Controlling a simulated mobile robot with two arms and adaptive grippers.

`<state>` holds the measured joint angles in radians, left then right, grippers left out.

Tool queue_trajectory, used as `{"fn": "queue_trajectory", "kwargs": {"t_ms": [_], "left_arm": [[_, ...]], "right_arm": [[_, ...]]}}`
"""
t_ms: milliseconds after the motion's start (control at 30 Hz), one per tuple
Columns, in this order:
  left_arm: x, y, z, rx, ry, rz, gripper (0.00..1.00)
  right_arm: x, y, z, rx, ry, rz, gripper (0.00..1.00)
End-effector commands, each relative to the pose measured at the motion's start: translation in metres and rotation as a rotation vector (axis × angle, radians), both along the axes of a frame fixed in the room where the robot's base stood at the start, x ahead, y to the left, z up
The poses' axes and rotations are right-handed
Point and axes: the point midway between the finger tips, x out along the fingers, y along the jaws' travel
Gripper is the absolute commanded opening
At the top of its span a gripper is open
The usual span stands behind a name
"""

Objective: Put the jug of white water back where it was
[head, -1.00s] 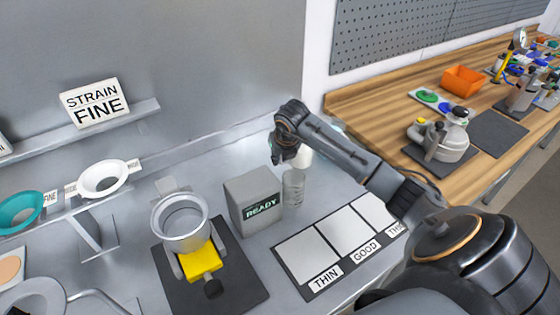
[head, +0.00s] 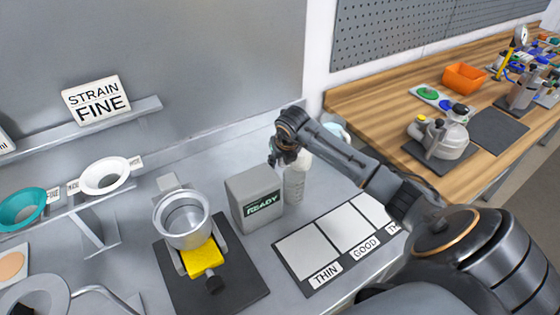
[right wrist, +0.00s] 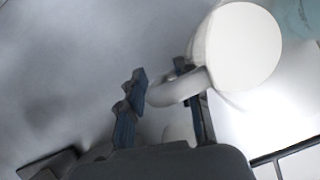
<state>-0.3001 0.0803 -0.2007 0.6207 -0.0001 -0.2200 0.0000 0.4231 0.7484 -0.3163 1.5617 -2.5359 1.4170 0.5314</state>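The white jug (head: 302,161) stands on the metal counter, partly hidden by my right gripper and a clear graduated cylinder in front of it. In the right wrist view the jug (right wrist: 243,48) shows its round white top, with its looped handle toward my fingers. My right gripper (head: 283,160) is beside the jug's handle side. Its dark fingers (right wrist: 165,90) are spread, with the handle's loop reaching between them; I cannot tell whether they touch it. My left gripper is not in view.
The clear graduated cylinder (head: 294,186) stands close by, beside the grey READY box (head: 253,197). A mat with white THIN and GOOD panels (head: 308,254) lies in front. A metal cup (head: 182,217) sits on a yellow stand at left. A pale rounded vessel (head: 338,130) is behind my arm.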

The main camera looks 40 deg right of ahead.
Motion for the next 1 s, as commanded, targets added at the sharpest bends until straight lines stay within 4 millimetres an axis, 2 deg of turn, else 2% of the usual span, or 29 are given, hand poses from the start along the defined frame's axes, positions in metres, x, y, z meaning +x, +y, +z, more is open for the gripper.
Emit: {"fn": "queue_trajectory", "kwargs": {"t_ms": [167, 400, 600, 767, 1000], "left_arm": [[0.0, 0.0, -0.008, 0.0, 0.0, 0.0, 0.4], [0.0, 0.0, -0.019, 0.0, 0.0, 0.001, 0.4], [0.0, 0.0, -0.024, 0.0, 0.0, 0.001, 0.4], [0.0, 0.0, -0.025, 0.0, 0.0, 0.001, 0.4], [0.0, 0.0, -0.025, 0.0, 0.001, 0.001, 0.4]], "right_arm": [[-0.009, 0.002, 0.024, -0.005, -0.005, 0.002, 0.34], [-0.029, 0.009, 0.071, -0.003, -0.005, 0.001, 0.34], [-0.04, 0.013, 0.099, -0.002, -0.004, 0.0, 0.34], [-0.043, 0.015, 0.107, 0.0, -0.001, 0.0, 0.34], [-0.044, 0.015, 0.107, 0.0, 0.0, 0.0, 0.34]]}}
